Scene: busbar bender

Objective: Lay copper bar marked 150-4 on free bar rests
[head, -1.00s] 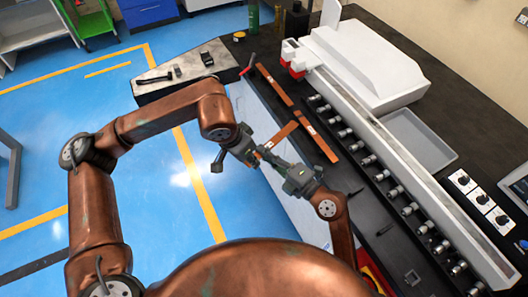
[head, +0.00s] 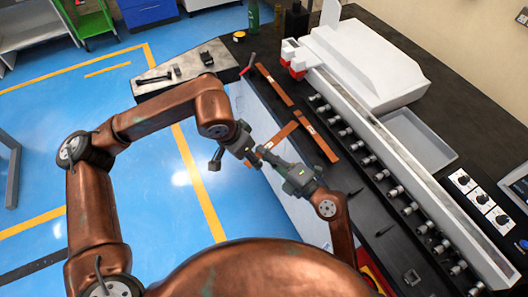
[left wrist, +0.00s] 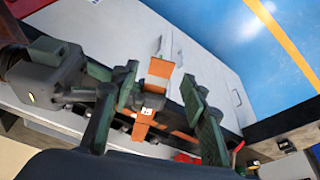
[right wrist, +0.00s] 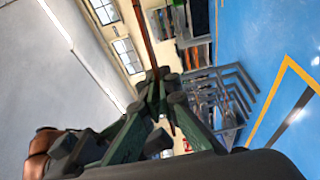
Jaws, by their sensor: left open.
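A copper bar (head: 284,134) with a white label is held up over the bench's front edge; its marking is too small to read. My right gripper (right wrist: 157,100) is shut on this bar, which runs up and away in the right wrist view (right wrist: 147,40). My left gripper (left wrist: 166,95) is open, with its fingers on either side of the bar and label (left wrist: 151,111), apparently without clamping it. In the head view the left gripper (head: 250,155) is beside the bar's lower end. Two other copper bars lie on the bench, one farther back (head: 273,85), one nearer (head: 319,139).
A row of silver-tipped pegs (head: 365,160) runs along the white machine (head: 365,60); I cannot tell which parts are bar rests. A grey tray (head: 418,138) lies behind. A grey plate with tools (head: 183,77) stands at the bench's far left end. Blue floor is open at left.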

